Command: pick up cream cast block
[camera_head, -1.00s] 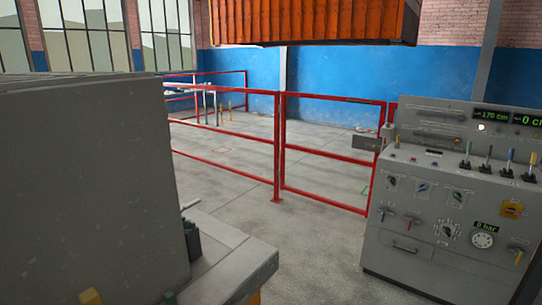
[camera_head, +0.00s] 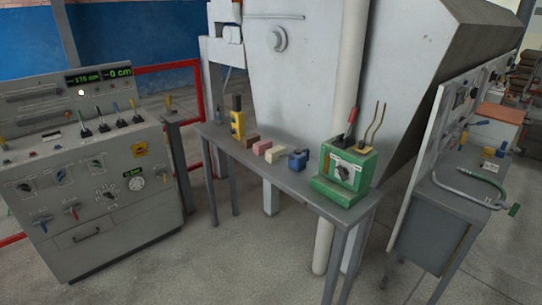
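A small cream block (camera_head: 276,154) lies on a narrow grey table (camera_head: 300,184) in the middle of the head view. A pink block (camera_head: 262,147) lies just left of it, and a brown block (camera_head: 250,141) lies further left. A dark blue block-like item (camera_head: 298,159) with a knob is just right of it. Neither of my grippers shows in the head view.
A yellow control box (camera_head: 237,124) and a green lever box (camera_head: 343,174) stand on the same table. A grey control console (camera_head: 90,180) stands left, and a grey panel bench (camera_head: 440,205) right. The floor in front of the table is clear.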

